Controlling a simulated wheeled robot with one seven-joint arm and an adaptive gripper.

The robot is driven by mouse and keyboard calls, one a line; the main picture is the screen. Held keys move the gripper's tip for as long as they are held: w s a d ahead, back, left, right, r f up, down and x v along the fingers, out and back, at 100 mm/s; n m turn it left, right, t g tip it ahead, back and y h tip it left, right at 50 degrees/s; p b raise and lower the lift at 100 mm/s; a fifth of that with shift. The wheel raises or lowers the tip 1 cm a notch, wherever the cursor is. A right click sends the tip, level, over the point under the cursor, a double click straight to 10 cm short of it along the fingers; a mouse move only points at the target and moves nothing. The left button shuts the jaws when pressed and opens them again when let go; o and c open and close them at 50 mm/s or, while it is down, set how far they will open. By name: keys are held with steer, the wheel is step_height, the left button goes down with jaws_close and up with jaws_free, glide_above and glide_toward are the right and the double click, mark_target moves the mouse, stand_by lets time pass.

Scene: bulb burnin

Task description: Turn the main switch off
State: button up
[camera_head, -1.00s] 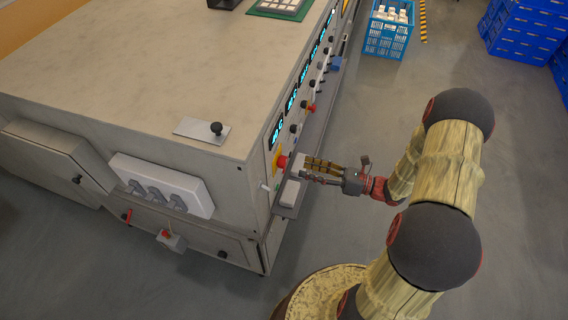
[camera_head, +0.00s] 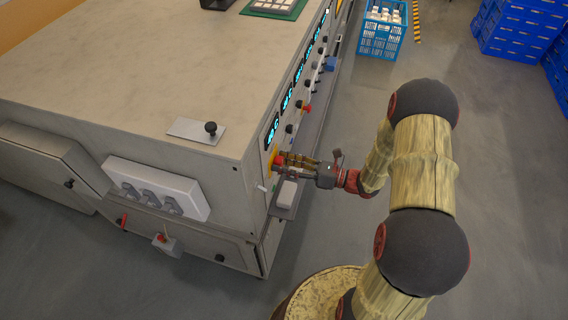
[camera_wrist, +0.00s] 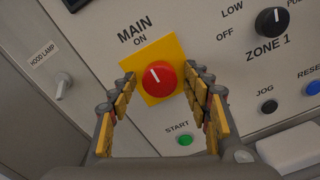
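The main switch is a round red knob (camera_wrist: 158,78) on a yellow plate (camera_wrist: 172,51) marked MAIN and ON in the wrist view. Its white line points up and slightly left, toward ON. In the head view the red knob (camera_head: 279,160) shows at the near end of the machine's panel. My gripper (camera_wrist: 160,88) is open, with its yellow-padded fingers to the left and right of the knob. A gap shows between each finger and the knob, though depth is hard to judge. In the head view my gripper (camera_head: 290,160) reaches the panel from the right.
Near the switch are a green START button (camera_wrist: 185,140), the ZONE 1 knob (camera_wrist: 270,21), the JOG button (camera_wrist: 268,106), a blue RESET button (camera_wrist: 313,88) and the HOOD LAMP toggle (camera_wrist: 63,85). A ledge (camera_head: 287,213) with a white block (camera_head: 287,194) juts out below the panel.

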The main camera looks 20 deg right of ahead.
steer(key=c, duration=1)
steer(key=shift+c, duration=0.2)
steer(key=shift+n, duration=0.5)
steer(key=shift+n+b, duration=3.2)
steer(key=shift+n, duration=5.2)
steer(key=o, duration=1.2)
steer(key=shift+c, duration=0.2)
